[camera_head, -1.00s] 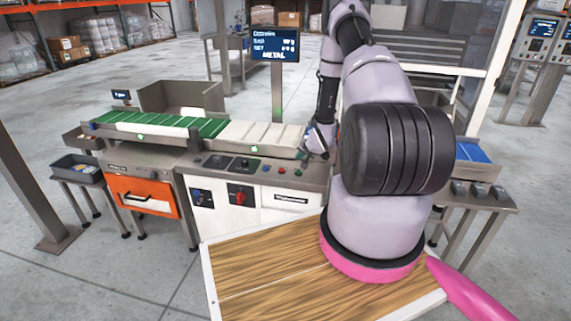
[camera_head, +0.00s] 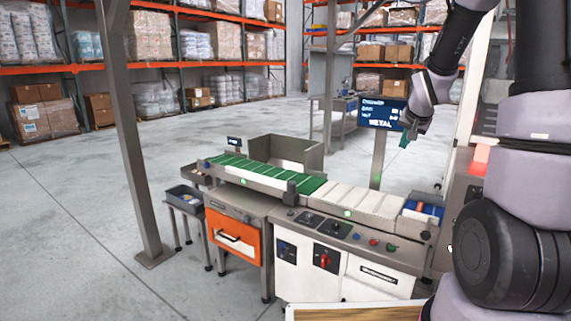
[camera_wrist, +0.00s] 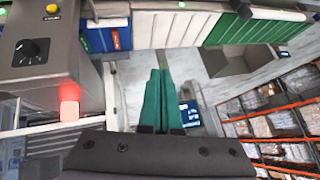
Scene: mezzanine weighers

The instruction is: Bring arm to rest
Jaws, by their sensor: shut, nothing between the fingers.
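My gripper (camera_head: 405,139) is raised in front of the display screen in the head view, above the right part of the conveyor line. Its green fingers (camera_wrist: 157,100) lie side by side in the wrist view, shut with nothing between them. My arm comes down from the upper right, bent, with its dark and pale links filling the right side of the head view. The gripper touches nothing that I can see.
The conveyor weigher (camera_head: 350,205) with green and pale belts stands below the gripper. The display screen (camera_head: 381,114) on its post is close behind. A red lamp (camera_wrist: 69,103) on a control box is near at left in the wrist view. Open floor (camera_head: 80,220) lies left.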

